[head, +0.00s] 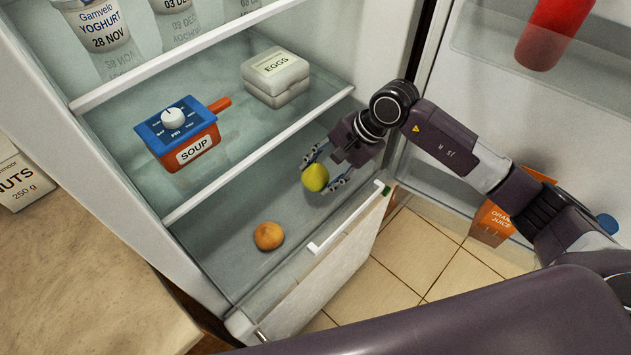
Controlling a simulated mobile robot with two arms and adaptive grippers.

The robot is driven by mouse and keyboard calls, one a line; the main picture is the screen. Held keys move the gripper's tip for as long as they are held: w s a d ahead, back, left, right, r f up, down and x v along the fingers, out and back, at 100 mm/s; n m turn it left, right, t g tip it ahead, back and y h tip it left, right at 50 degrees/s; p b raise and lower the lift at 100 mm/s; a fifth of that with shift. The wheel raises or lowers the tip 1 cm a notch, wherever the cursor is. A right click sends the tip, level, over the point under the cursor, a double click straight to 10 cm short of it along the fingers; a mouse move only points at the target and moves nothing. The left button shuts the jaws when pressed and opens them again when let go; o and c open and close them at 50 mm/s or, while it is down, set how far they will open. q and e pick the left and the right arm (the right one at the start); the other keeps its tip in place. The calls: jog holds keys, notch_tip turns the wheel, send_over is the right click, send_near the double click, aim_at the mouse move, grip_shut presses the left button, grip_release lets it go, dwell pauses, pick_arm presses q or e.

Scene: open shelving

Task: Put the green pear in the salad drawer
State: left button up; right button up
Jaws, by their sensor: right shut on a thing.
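The green pear (315,177) is yellow-green and sits between the fingers of my right gripper (325,174), which is shut on it. The gripper comes in from the right and is over the right part of the salad drawer (335,233) at the bottom of the fridge. An orange-brown round fruit (269,236) lies in the drawer, to the lower left of the pear. I cannot tell whether the pear touches the drawer floor. My left gripper is out of view.
A red soup pot (190,150) with a blue lid and an egg box (275,77) stand on the shelf above. Yoghurt tubs (98,25) stand higher. The open door at right holds a red bottle (552,30) and orange juice (492,222). A counter (70,270) is at left.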

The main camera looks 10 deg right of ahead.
aim_at(320, 185)
jog(key=shift+w+f, duration=0.1)
jog(key=shift+f, duration=0.55)
notch_tip(320, 185, down, 2)
jog(key=shift+f+p, duration=0.2)
jog(key=shift+p, duration=0.1)
jog(key=shift+f, duration=0.3)
jog(key=shift+d, duration=0.1)
jog(key=shift+f+b, duration=0.2)
jog(key=shift+b, duration=0.1)
jog(key=o, duration=1.3)
jog(key=shift+r, duration=0.1)
jog(key=shift+c, duration=0.2)
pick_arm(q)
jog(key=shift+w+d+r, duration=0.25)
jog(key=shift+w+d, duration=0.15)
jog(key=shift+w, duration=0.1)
